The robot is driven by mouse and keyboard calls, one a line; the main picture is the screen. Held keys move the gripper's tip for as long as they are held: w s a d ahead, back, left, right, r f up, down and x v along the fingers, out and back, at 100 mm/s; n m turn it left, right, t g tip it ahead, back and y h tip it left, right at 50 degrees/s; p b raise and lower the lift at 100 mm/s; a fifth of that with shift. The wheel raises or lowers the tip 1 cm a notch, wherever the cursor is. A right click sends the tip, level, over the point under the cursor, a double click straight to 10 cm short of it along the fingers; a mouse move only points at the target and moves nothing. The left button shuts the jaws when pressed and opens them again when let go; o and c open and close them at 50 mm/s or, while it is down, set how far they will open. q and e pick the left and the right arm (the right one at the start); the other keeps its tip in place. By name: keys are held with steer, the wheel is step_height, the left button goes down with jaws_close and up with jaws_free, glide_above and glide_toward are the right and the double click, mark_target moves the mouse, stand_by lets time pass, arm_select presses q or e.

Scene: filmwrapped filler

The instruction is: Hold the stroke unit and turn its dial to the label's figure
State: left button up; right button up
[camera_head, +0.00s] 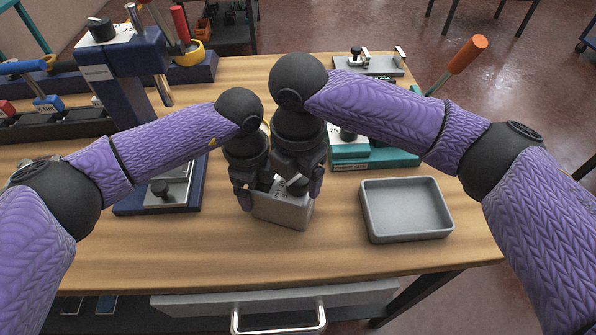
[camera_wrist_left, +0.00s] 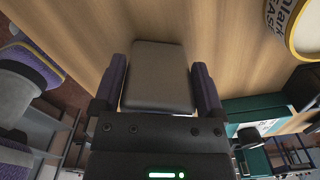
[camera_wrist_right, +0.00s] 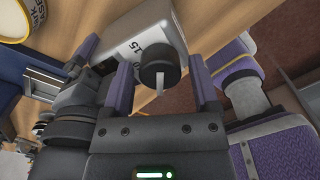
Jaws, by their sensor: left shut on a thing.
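The stroke unit (camera_head: 283,211) is a grey box standing on the wooden table in the head view. My left gripper (camera_head: 243,197) is shut on its body, which fills the jaws in the left wrist view (camera_wrist_left: 160,75). In the right wrist view, the unit carries a black dial (camera_wrist_right: 160,70) with a white pointer line, beside a white face marked "15" (camera_wrist_right: 138,47). My right gripper (camera_wrist_right: 162,88) is open, its fingers on either side of the dial with gaps to it. Finer markings are too small to read.
An empty grey tray (camera_head: 406,209) stands to the right on the table. A green block stand (camera_head: 375,156) is behind the grippers. A blue-based fixture (camera_head: 161,194) lies at left. A yellow-rimmed container (camera_wrist_left: 294,28) shows in the left wrist view. The front table strip is clear.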

mark_target(297, 177)
stand_by(0.3)
steer(key=m, duration=1.1)
steer(key=shift+m, duration=0.4)
step_height(297, 177, up, 11)
steer(key=w+a+r+t+y, duration=0.2)
steer(key=w+r+t+y, duration=0.3)
steer(key=w+t, duration=0.55)
steer(key=w+a+r+n+t+y, duration=0.1)
steer(key=w+r+n+t+y, duration=0.2)
steer(key=r, duration=0.6)
steer(key=shift+w+a+r+n+t+y, duration=0.35)
steer(key=shift+w+n+y, duration=0.15)
steer(key=shift+w+n, duration=0.35)
